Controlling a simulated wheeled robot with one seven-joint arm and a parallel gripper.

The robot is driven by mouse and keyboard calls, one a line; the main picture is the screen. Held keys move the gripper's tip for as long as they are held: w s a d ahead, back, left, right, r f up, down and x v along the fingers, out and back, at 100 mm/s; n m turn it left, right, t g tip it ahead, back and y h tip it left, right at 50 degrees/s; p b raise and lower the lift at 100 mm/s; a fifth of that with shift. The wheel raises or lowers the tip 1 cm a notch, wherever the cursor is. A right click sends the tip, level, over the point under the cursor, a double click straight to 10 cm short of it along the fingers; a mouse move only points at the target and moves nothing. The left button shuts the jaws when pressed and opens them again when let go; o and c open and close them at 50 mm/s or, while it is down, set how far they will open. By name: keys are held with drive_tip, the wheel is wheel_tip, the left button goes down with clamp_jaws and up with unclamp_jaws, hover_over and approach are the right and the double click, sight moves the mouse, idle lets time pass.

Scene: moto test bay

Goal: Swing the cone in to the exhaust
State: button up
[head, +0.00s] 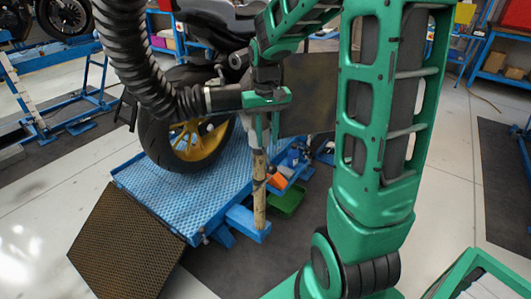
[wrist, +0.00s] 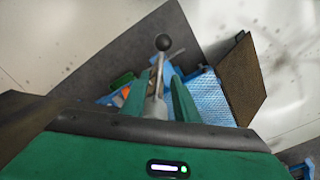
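The dark cone-like nozzle (head: 226,98) hangs level at the end of a thick black corrugated hose (head: 135,60), behind a pale ring. My gripper (head: 262,128) is just right of the nozzle and points down above a worn tan post. In the wrist view, a grey metal lever (wrist: 157,82) with a black ball knob (wrist: 163,42) stands between the two green fingers of my gripper (wrist: 164,85). The fingers are apart, with a gap on the lever's right side. Contact on its left is unclear. The exhaust cannot be made out clearly behind the hose and arm.
The motorcycle's rear wheel (head: 160,138) with a yellow rim stands on a blue lift platform (head: 215,188). The tan post (head: 259,195) stands at the platform's corner. A brown ramp plate (head: 128,243) slopes to the floor.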

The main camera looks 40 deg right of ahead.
sight(268, 158)
drive_tip(key=shift+d+f, duration=0.1)
drive_tip(key=shift+f, duration=2.95)
clamp_jaws()
